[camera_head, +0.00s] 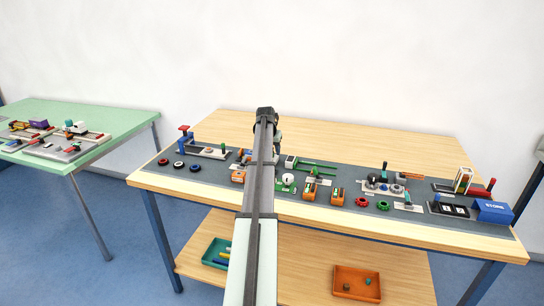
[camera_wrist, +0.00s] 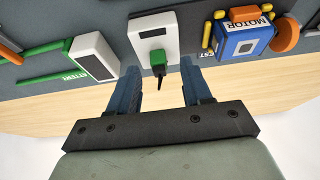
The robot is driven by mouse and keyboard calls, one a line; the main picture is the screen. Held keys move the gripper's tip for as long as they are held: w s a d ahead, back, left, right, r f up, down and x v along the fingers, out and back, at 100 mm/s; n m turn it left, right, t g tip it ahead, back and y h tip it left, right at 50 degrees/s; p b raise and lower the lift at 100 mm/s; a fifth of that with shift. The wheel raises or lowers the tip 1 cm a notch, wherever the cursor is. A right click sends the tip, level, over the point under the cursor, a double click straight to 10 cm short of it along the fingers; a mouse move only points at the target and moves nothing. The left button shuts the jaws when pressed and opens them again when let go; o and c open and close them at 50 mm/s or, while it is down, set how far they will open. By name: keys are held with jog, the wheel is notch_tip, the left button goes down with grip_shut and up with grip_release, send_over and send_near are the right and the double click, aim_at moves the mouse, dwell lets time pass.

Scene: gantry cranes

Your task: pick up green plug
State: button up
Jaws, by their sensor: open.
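The green plug (camera_wrist: 157,58) sits in a white socket block (camera_wrist: 152,35) on the dark grey mat in the wrist view. A short black cord or prong sticks out from it toward my gripper. My gripper (camera_wrist: 160,72) is open and empty, with one blue finger on each side of the plug's near end. The fingertips reach close to the socket block's near edge; I cannot tell whether they touch anything. In the head view my arm stretches over the bench, and I cannot make out the plug there.
A white battery box (camera_wrist: 94,55) with green rods lies left of the socket in the wrist view. A blue motor block (camera_wrist: 242,40) and an orange disc (camera_wrist: 285,37) stand right. The wooden bench (camera_head: 400,150) is bare behind the mat. An orange tray (camera_head: 357,297) sits below.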

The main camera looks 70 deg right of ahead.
jog(key=shift+d+f, duration=0.1)
jog(key=shift+f, duration=0.05)
grip_shut()
dwell(0.4)
